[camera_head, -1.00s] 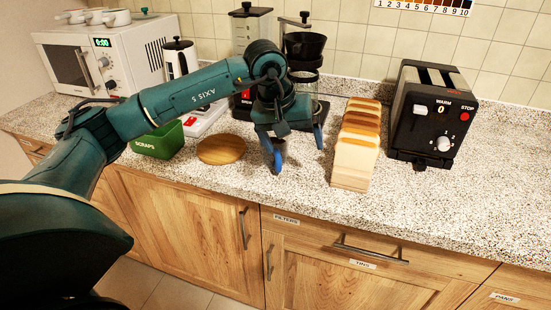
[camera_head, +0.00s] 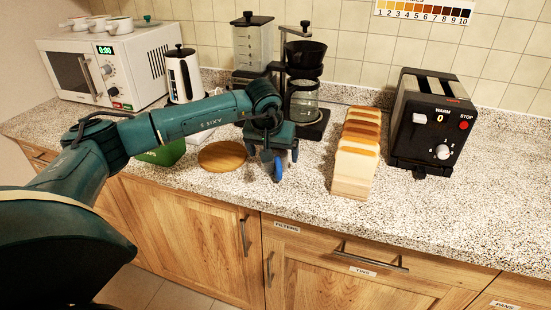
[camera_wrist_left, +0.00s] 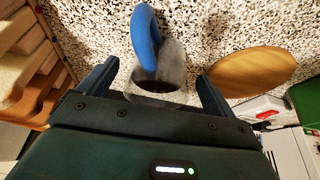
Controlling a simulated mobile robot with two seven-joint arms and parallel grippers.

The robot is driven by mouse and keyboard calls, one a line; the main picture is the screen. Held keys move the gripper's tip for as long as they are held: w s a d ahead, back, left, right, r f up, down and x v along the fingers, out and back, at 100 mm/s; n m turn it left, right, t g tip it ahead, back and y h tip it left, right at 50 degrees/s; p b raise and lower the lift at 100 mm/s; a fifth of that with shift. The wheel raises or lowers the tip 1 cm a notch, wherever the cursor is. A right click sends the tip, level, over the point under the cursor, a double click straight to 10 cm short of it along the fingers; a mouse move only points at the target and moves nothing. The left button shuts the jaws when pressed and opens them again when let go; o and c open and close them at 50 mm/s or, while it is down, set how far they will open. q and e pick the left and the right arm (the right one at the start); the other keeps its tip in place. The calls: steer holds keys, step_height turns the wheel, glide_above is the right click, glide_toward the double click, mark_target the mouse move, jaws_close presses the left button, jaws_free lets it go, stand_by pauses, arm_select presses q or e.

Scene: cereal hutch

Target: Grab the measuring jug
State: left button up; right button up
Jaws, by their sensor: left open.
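The measuring jug is a small, grey, see-through vessel with a thick blue handle. In the left wrist view, the jug (camera_wrist_left: 172,72) sits between the fingers of my left gripper (camera_wrist_left: 158,72), its handle pointing away from the palm. In the head view, only the jug's blue handle (camera_head: 278,169) shows clearly below my left gripper (camera_head: 273,156), which hides most of the body. My left gripper is open, with a finger on each side of the jug and visible gaps. My right gripper is not in view.
A round wooden board (camera_head: 222,155) and a green scraps bin (camera_head: 165,153) are left of the jug. A coffee maker (camera_head: 303,95) stands behind, a bread loaf (camera_head: 354,160) to the right, then a toaster (camera_head: 430,122). The counter front is clear.

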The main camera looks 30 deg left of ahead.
arm_select(q)
steer(key=shift+x, duration=1.35)
steer(key=shift+c, duration=0.5)
steer(key=shift+r, duration=0.1)
steer(key=c, duration=1.2)
steer(key=shift+o, duration=0.2)
steer(key=shift+r, duration=0.1)
